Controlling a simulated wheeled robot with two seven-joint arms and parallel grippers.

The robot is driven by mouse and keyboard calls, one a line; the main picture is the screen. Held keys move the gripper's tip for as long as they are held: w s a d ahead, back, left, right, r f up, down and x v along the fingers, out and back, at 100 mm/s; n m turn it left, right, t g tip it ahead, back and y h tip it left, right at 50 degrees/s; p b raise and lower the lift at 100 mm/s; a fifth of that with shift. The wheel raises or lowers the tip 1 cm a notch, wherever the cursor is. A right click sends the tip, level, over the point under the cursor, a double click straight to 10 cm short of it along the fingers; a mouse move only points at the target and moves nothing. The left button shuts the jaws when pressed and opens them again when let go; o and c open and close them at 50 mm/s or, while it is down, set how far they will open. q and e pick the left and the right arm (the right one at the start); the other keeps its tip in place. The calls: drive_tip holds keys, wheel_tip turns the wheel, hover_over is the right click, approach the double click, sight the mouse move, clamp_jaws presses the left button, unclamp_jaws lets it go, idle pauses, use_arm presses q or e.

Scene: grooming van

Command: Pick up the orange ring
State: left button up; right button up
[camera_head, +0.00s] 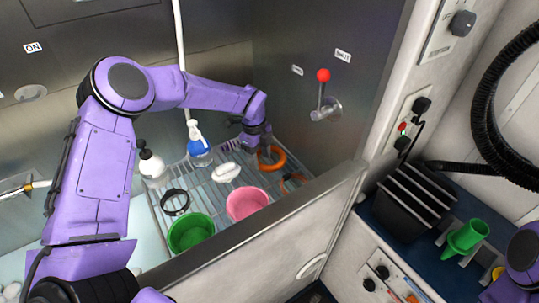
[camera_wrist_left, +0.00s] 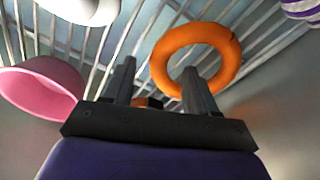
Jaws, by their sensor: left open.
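The orange ring (camera_head: 279,158) lies on a wire rack in the steel tub, near the right wall. In the left wrist view the ring (camera_wrist_left: 226,72) is just beyond my fingertips, and one finger overlaps its near edge. My left gripper (camera_head: 259,145) is above the rack beside the ring. In the left wrist view the jaws (camera_wrist_left: 157,75) are open with nothing held between them. Part of the ring is hidden by the gripper in the head view. My right gripper is not in view; only a purple part of my right arm shows at the lower right.
The wire rack (camera_head: 213,190) also holds a pink bowl (camera_head: 247,203), a green bowl (camera_head: 190,234), a white oval object (camera_head: 226,172), a blue spray bottle (camera_head: 199,150) and a black ring (camera_head: 175,201). A red-knobbed lever (camera_head: 323,76) juts from the wall. The tub's front edge (camera_head: 270,222) is raised.

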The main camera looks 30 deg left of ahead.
use_arm(q)
drive_tip(key=shift+w+f, duration=0.15)
drive_tip(key=shift+f, duration=0.65)
drive_tip(key=shift+d+f, duration=0.1)
drive_tip(key=shift+f, duration=0.3)
clamp_jaws()
